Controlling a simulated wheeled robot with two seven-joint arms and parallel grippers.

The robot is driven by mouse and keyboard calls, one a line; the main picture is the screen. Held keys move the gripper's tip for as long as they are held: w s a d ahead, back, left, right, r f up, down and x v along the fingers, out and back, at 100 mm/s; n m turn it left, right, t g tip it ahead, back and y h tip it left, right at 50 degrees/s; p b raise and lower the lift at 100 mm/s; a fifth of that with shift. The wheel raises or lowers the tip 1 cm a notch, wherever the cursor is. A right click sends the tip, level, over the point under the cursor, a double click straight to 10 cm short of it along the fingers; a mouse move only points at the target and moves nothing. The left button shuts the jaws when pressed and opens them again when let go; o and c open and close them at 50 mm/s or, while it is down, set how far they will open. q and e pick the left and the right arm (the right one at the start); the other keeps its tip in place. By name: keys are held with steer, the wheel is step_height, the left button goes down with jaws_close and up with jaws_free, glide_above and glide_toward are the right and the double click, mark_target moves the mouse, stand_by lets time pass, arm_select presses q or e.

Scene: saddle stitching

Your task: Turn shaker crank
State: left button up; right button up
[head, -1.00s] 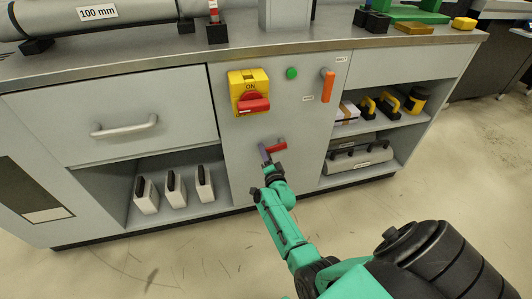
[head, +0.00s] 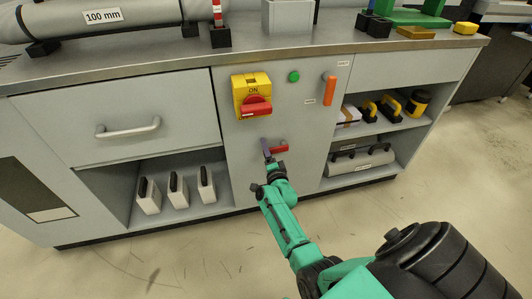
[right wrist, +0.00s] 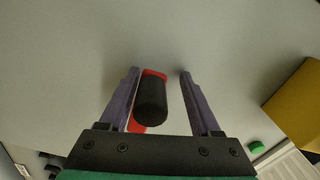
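The shaker crank is a red arm (head: 280,149) low on the grey cabinet front, below the yellow switch box. In the right wrist view it shows as a red arm (right wrist: 137,126) with a black cylindrical handle (right wrist: 151,100). My right gripper (head: 267,151) is at the crank's left part in the head view. In the right wrist view my right gripper (right wrist: 159,72) is open, its two fingers on either side of the black handle. The handle is closer to the left finger, with a clear gap to the right one. My left gripper is not in view.
A yellow box with a red switch (head: 255,106) sits above the crank, with a green button (head: 294,76) and an orange handle (head: 330,89) to its right. Open shelves lie on both sides of this panel. The floor in front is clear.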

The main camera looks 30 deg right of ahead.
steer(key=shift+s+a+f, duration=0.1)
steer(key=shift+f, duration=0.1)
steer(key=shift+s+a, duration=0.1)
steer(key=shift+s, duration=0.15)
arm_select(q)
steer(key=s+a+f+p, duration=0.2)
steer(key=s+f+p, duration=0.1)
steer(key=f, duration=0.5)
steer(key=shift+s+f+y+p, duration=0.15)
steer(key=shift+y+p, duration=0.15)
steer(key=shift+p, duration=0.05)
arm_select(e)
steer(key=v, duration=1.3)
steer(key=shift+s, duration=0.4)
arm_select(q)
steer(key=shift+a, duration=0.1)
arm_select(e)
steer(key=shift+a, duration=0.15)
